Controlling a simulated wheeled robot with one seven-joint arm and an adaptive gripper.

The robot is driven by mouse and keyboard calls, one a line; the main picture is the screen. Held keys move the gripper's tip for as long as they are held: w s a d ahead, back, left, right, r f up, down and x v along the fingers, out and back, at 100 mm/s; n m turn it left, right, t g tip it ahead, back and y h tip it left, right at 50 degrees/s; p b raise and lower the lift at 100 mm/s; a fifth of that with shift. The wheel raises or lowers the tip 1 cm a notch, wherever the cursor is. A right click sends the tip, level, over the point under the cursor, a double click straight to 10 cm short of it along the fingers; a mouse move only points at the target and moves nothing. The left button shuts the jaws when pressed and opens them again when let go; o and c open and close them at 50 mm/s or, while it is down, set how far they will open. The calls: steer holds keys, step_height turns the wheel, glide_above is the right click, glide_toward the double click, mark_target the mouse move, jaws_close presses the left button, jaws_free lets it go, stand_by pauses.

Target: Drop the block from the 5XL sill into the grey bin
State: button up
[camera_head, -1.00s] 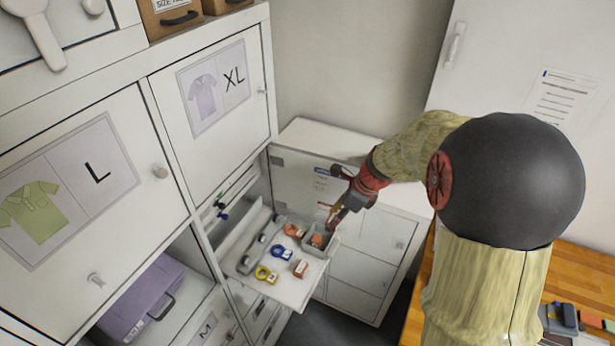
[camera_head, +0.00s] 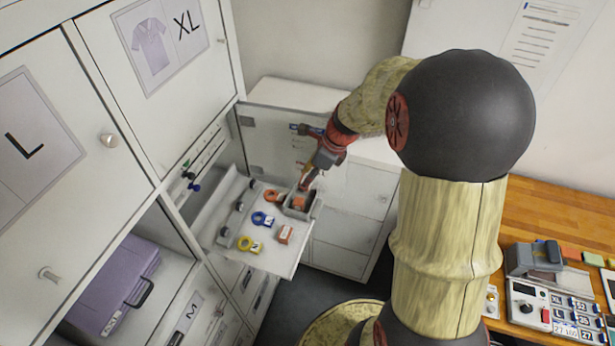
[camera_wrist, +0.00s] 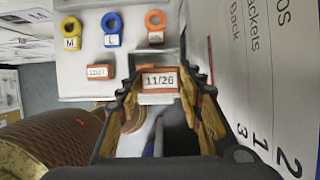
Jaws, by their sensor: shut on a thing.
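My gripper (camera_head: 304,186) reaches down to a small grey bin (camera_head: 316,212) on a pulled-out white shelf (camera_head: 278,262). In the wrist view, my gripper (camera_wrist: 158,90) is shut on an orange block with a white label reading 11/26 (camera_wrist: 159,81). In the head view the orange block (camera_head: 299,202) shows within the bin's outline. I cannot tell whether it touches the bin floor. A second orange block (camera_head: 285,234) lies on the shelf outside the bin; it also shows in the wrist view (camera_wrist: 100,72). No 5XL label is readable.
Orange (camera_head: 273,196), blue (camera_head: 262,219) and yellow (camera_head: 249,244) ring tags lie on the shelf left of the bin. A white cabinet with an open door (camera_head: 262,145) stands close behind. A purple case (camera_head: 112,285) sits lower left. A wooden desk (camera_head: 545,225) holds devices at right.

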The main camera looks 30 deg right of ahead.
steer(key=o, duration=1)
steer(key=shift+f, duration=0.1)
steer(key=v, duration=1.2)
